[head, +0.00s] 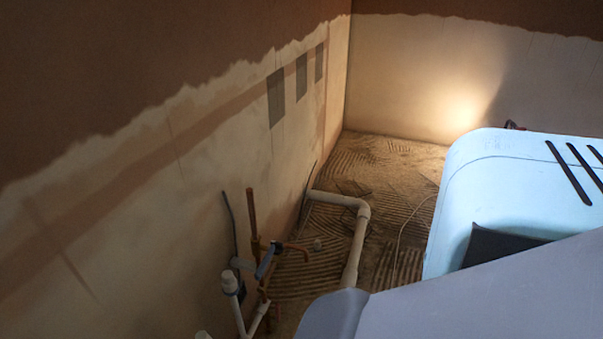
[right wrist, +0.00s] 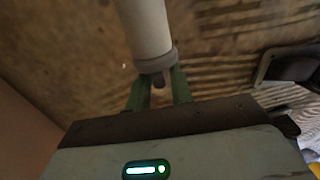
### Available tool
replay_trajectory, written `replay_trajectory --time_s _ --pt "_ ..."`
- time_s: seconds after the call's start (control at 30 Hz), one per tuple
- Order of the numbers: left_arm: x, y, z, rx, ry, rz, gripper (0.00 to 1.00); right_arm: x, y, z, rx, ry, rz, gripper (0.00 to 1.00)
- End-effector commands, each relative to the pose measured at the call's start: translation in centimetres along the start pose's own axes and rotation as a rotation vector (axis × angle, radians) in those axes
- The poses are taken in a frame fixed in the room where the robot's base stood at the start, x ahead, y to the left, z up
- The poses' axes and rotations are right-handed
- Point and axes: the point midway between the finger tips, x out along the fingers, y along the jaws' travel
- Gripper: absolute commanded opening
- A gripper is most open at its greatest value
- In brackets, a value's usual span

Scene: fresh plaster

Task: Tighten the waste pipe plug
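In the right wrist view a thick white waste pipe (right wrist: 143,25) comes down from the top and ends in a grey collar (right wrist: 160,59). A small darker tab, apparently part of the plug (right wrist: 158,80), sticks out below the collar. The two green fingers of my right gripper (right wrist: 161,82) stand on either side of this tab, their tips close to the collar. Whether they press on the tab I cannot tell. The head view shows a white capped pipe (head: 229,282) by the left wall. Neither gripper shows in the head view; my left gripper is out of sight.
Copper pipes (head: 251,215) and a blue-handled fitting (head: 265,263) stand beside the plastered wall. A white elbowed pipe (head: 359,240) runs along the rough, ridged floor (head: 390,165). My own pale blue and grey parts hide the right side. A dark object (right wrist: 288,66) lies at right in the wrist view.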

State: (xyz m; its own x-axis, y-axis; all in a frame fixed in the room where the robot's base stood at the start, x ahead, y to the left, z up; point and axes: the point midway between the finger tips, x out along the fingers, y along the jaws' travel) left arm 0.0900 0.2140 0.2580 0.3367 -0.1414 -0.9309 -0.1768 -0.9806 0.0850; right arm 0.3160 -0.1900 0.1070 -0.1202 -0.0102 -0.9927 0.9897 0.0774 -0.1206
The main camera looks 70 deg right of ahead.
Motion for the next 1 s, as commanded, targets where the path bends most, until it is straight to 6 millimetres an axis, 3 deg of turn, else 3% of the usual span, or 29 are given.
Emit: replay_trajectory --time_s 0.03,0.17,0.63,0.97,1.0 --pt "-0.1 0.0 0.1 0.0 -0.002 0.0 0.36 0.0 0.0 0.0 0.0 0.0 0.0 0.15" --pt "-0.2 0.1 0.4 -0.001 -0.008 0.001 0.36 0.0 0.0 0.0 0.0 0.0 0.0 0.0" --pt "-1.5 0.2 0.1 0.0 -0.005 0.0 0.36 -0.1 -0.2 0.0 0.001 0.0 0.123 0.0" --pt "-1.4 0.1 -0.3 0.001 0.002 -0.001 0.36 0.0 -0.2 0.0 0.0 0.001 0.138 0.0" --pt "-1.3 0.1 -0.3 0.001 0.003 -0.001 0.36 0.0 -0.2 0.0 0.0 0.001 0.138 0.14"
